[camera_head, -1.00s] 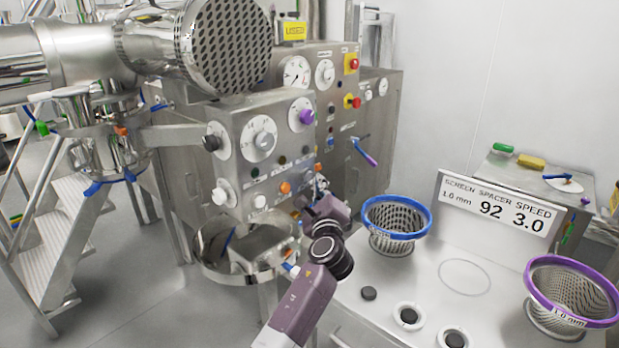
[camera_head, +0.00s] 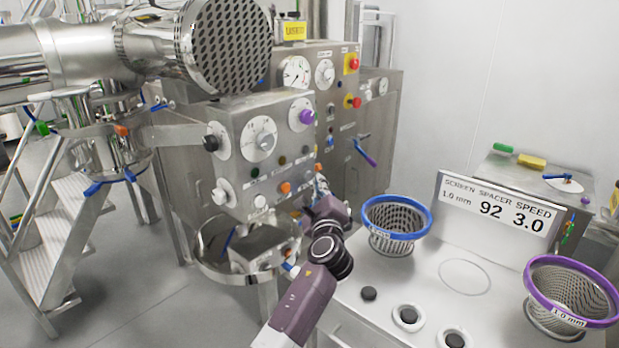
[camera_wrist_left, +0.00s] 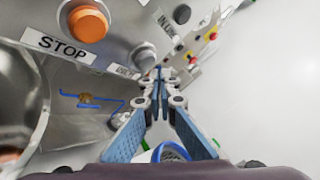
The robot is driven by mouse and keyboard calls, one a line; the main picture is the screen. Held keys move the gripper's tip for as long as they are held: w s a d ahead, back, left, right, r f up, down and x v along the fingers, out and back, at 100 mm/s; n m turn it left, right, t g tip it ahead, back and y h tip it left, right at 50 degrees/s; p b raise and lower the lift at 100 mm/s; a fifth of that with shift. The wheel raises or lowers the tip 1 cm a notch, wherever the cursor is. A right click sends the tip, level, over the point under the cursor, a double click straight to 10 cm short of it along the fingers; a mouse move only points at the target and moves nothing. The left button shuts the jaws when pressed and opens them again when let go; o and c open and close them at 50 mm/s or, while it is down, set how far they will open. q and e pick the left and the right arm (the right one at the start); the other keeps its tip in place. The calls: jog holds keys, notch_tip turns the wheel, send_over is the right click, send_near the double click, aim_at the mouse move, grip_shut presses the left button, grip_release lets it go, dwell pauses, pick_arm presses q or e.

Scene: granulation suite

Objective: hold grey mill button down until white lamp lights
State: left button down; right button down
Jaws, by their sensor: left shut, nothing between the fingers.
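My left gripper (camera_head: 320,184) is shut and empty, its fingertips at the right side of the steel control panel. In the left wrist view its fingertips (camera_wrist_left: 160,72) are together beside a grey button (camera_wrist_left: 145,58), just right of a small, unreadable label. I cannot tell whether they touch or press it. A large orange button (camera_wrist_left: 87,22) above a STOP label is to the left in that view. In the head view a whitish round fitting (camera_head: 260,202) sits low on the panel; I cannot tell whether it is a lamp or lit. My right gripper is not in view.
A steel bowl (camera_head: 207,262) hangs below the panel. A bench at right holds a blue-rimmed basket (camera_head: 367,215), a purple-rimmed basket (camera_head: 533,284) and a sign (camera_head: 498,207) reading 1.0 mm, 92 and 3.0. A red button (camera_head: 354,102) is higher on the machine.

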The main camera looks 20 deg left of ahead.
pick_arm(q)
jog(key=shift+w+a, duration=0.15)
jog(key=shift+a, duration=0.25)
